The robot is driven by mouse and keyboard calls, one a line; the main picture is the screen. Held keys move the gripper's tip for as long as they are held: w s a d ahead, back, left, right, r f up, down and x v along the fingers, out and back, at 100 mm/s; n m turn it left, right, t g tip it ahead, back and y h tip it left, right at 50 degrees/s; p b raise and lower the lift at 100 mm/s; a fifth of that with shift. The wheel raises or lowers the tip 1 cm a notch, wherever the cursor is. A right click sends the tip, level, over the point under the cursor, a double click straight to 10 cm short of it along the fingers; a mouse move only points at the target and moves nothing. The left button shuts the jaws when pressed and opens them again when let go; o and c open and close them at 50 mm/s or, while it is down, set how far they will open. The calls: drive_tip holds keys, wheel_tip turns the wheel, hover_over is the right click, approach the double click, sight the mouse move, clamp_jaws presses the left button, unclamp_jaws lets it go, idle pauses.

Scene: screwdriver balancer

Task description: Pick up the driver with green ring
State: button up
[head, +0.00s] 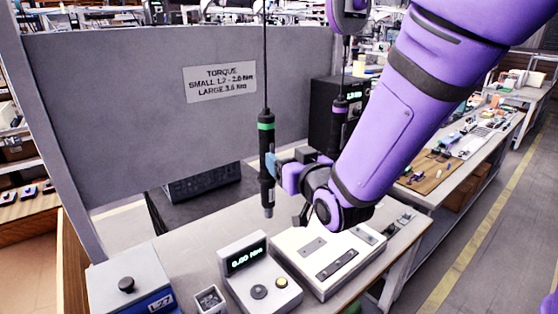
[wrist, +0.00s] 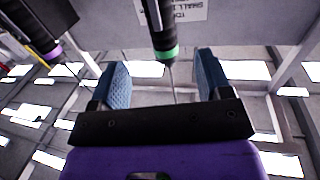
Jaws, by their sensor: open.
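The driver with the green ring (head: 267,180) hangs upright on a black cable in the head view, with a dark body and a green band near its top. In the wrist view its green ring (wrist: 166,53) shows in line with the gap between my fingers. My gripper (head: 279,161) is open, its blue fingertips right beside the driver's upper body in the head view. In the wrist view both blue fingers of my gripper (wrist: 163,72) stand apart. I cannot tell whether the fingers touch the driver.
A second driver with a purple ring (head: 340,105) hangs behind my wrist; it also shows in the wrist view (wrist: 48,48). Below are a torque display (head: 246,257), a pale fixture tray (head: 300,240) and a blue box (head: 130,290). A grey panel (head: 120,110) stands behind.

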sight(270, 141)
drive_tip(key=shift+x, duration=5.5)
drive_tip(key=shift+a+r, duration=0.1)
drive_tip(key=shift+r, duration=0.1)
clamp_jaws()
drive_tip(key=shift+r, duration=0.1)
